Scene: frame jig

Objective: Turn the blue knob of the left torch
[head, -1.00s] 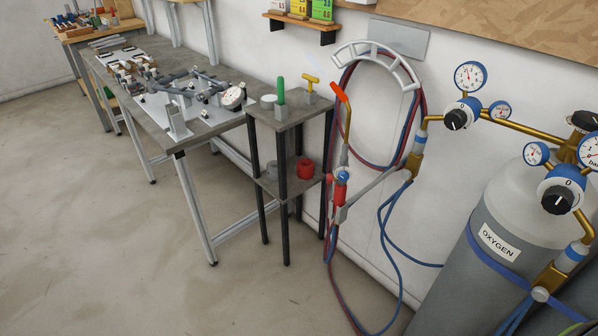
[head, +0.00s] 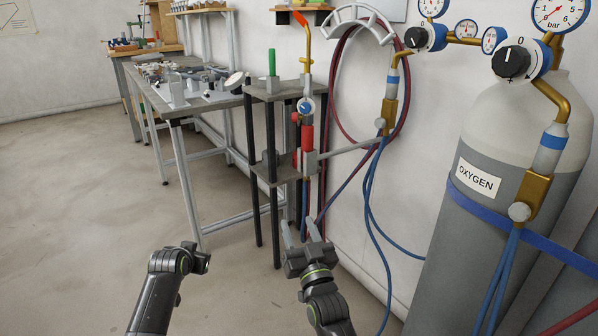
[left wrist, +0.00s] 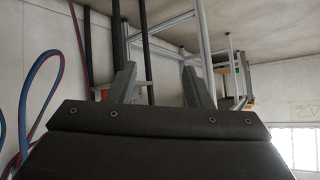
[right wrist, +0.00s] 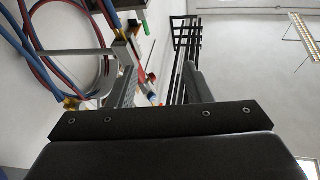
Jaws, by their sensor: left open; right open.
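The torch (head: 307,138) stands upright in a holder beside the small stand, with a brass neck, an orange tip and a red lower body. Its blue knob (head: 304,106) faces me, with a pale centre. My right gripper (head: 302,226) is open and empty, well below the knob and apart from the torch. Its spread fingers also show in the right wrist view (right wrist: 157,56). My left gripper is open and empty in the left wrist view (left wrist: 160,68); in the head view its arm is at the lower left, and its fingers cannot be made out.
The small stand (head: 276,94) carries a green cylinder (head: 272,62). A workbench (head: 190,105) with a jig lies left. Blue hoses (head: 372,215) hang near the wall right of the torch. An oxygen cylinder (head: 470,220) with gauges stands at right. Floor at left is clear.

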